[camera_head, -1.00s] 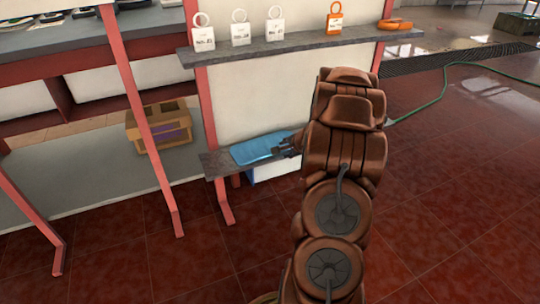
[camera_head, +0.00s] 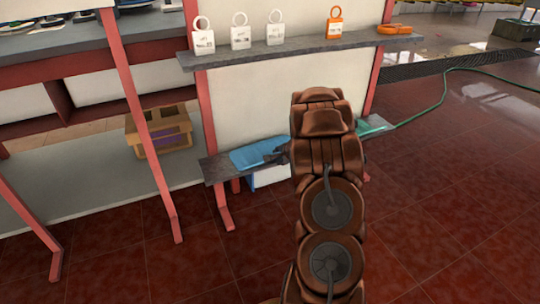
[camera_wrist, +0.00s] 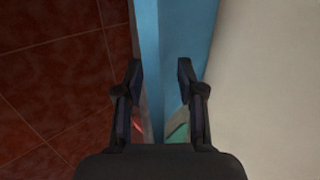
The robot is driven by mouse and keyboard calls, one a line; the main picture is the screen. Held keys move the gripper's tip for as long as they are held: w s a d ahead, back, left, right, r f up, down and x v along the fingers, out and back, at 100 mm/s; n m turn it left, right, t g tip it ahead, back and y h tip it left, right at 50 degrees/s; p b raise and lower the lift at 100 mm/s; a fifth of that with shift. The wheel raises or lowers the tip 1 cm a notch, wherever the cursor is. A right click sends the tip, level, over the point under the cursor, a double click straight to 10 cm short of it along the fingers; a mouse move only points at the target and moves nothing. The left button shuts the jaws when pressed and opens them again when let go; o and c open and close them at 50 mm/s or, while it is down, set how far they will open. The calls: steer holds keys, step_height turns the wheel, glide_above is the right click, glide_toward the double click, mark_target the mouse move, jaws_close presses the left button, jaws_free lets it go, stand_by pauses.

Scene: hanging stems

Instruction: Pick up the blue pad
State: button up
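The blue pad (camera_head: 260,153) lies flat on the low grey shelf (camera_head: 216,170) in the head view. My gripper (camera_head: 281,154) is at the pad's right end, partly hidden by my arm. In the wrist view my gripper (camera_wrist: 160,76) is open, its two fingers apart. The pad (camera_wrist: 186,35) runs up the picture between and beyond the fingertips. I cannot tell whether either finger touches it.
The upper grey shelf (camera_head: 300,53) holds white and orange padlock-shaped tags above the pad. A white panel (camera_wrist: 265,85) is close on the right in the wrist view. A green item (camera_head: 372,125) lies at the low shelf's right end. Red floor (camera_head: 440,220) is open to the right.

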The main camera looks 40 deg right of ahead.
steer(key=shift+c, duration=0.2)
jaws_close()
steer(key=shift+r, duration=0.15)
